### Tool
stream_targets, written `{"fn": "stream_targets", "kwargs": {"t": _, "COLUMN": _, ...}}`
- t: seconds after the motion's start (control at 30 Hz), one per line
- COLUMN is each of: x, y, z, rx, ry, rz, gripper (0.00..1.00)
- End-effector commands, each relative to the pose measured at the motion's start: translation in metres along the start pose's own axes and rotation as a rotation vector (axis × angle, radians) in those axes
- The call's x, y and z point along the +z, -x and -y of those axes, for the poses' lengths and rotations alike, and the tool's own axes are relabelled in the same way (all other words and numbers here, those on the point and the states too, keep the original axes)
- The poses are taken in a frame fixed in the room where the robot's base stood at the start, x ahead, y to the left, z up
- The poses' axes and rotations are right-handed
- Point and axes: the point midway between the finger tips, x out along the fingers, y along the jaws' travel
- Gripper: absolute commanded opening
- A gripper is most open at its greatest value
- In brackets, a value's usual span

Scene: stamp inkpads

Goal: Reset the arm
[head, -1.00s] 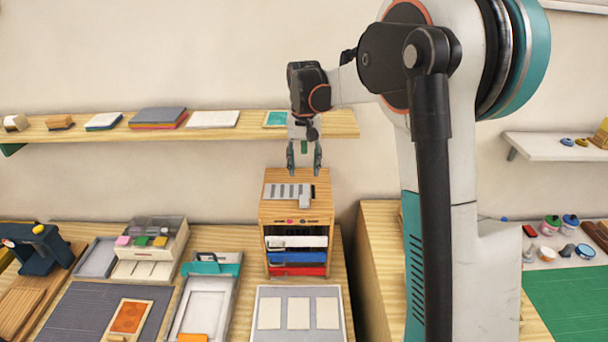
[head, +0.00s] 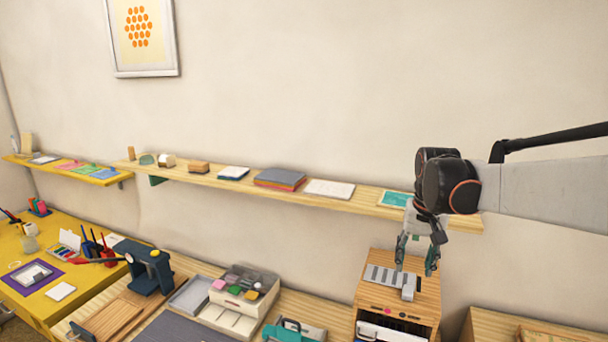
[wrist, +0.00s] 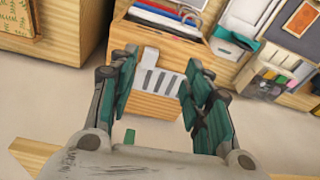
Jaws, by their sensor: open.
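My gripper (head: 418,262) hangs from my arm at the right of the head view, fingers pointing down, above a wooden cabinet (head: 427,295). The cabinet's top carries a grey slotted rack (head: 385,276). In the wrist view my gripper (wrist: 160,85) shows its two teal fingers spread apart with nothing held between them. The slotted rack (wrist: 165,84) appears beyond and between the fingers, apart from them.
A long wooden shelf (head: 345,204) runs along the wall behind my gripper, with a teal-framed card (head: 394,199) near it. Below stand a box of coloured inkpads (head: 240,290) and a dark blue press (head: 150,270). A yellow table (head: 60,305) is at the left.

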Motion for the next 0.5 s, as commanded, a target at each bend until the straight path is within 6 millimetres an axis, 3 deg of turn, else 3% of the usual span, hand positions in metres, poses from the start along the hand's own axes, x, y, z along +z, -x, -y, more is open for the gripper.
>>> {"fn": "stream_targets", "kwargs": {"t": 0.5, "x": 0.122, "y": -0.005, "z": -0.001, "rx": -0.044, "ry": 0.134, "rz": -0.206, "gripper": 0.45}}
